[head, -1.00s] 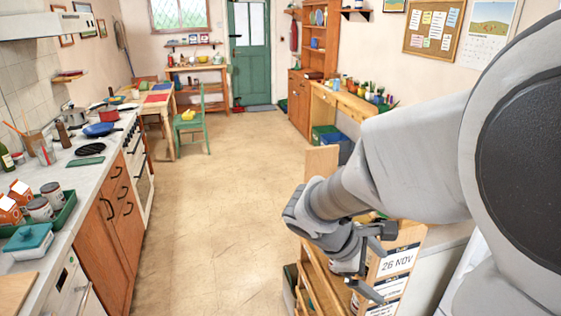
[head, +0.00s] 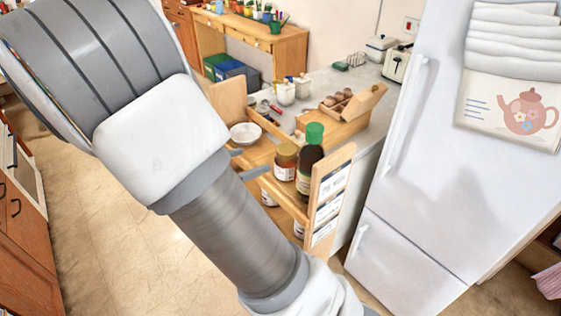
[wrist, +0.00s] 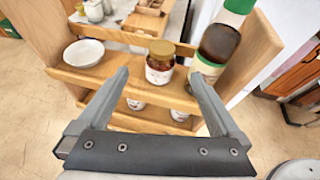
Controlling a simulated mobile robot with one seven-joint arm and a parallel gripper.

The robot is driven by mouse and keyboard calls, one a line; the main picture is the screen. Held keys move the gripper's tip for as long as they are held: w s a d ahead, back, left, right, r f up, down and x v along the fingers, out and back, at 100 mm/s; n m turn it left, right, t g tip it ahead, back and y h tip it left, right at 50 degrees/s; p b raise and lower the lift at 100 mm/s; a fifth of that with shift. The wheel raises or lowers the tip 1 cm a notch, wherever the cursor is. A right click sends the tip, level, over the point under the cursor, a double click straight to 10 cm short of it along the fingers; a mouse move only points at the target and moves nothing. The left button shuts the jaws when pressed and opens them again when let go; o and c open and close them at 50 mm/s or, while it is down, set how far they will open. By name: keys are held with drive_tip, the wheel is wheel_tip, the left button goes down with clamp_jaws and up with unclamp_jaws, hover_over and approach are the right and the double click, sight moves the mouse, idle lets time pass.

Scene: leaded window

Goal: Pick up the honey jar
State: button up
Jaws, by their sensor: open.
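A jar with a gold lid, dark amber contents and a pale label, which looks like the honey jar (head: 285,161), stands upright on the upper shelf of a wooden pull-out rack. In the wrist view the honey jar (wrist: 160,64) appears between my fingertips, slightly beyond them. My gripper (wrist: 159,75) is open and empty, with its fingers pointing at the jar. In the head view the fingertips of my gripper (head: 252,162) are just left of the jar; my arm hides the rest. I cannot tell whether a finger touches it.
A dark bottle with a green cap (head: 310,160) stands close on the jar's right. A white bowl (head: 245,133) sits left on the same shelf. Other jars stand on the shelf below. The rack's end panel (head: 335,185), an egg box (head: 345,105) and the fridge (head: 440,180) are nearby.

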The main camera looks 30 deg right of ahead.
sight(283, 151)
drive_tip(key=p+x, duration=0.1)
drive_tip(key=x, duration=1.5)
drive_tip(key=shift+s, duration=0.2)
clamp_jaws()
